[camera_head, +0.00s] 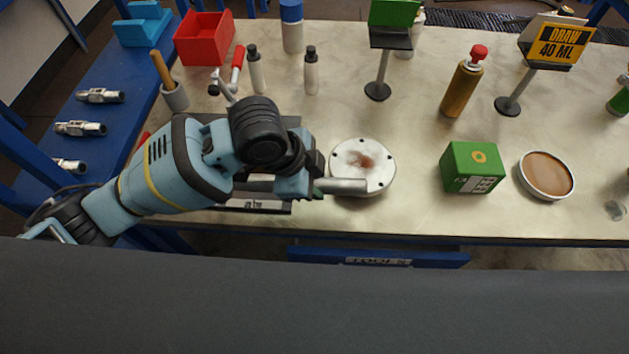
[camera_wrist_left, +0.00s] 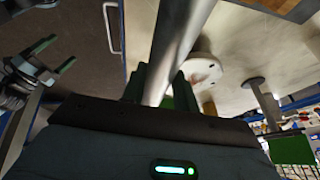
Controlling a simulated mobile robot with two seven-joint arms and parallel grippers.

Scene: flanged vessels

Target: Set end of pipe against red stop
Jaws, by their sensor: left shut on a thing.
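My left gripper (camera_head: 312,184) is shut on a grey metal pipe (camera_head: 345,186). The pipe's right end sticks out over the near edge of a round white flanged lid. In the left wrist view the pipe (camera_wrist_left: 180,45) runs up between the two dark fingers (camera_wrist_left: 160,88). A dark fixture (camera_head: 255,206) with a pale label strip lies under my left arm, which hides most of it. A small red piece (camera_head: 143,140) shows beside the arm at the left; I cannot tell whether it is the stop.
The white lid (camera_head: 375,155) has a brown smear. A red-handled clamp (camera_head: 237,57), bottles (camera_head: 312,75), a red bin (camera_head: 204,42) and a cup (camera_head: 175,97) stand behind the arm. A green box (camera_head: 473,167) and brown-filled dish (camera_head: 546,174) are right. Bench between lid and box is clear.

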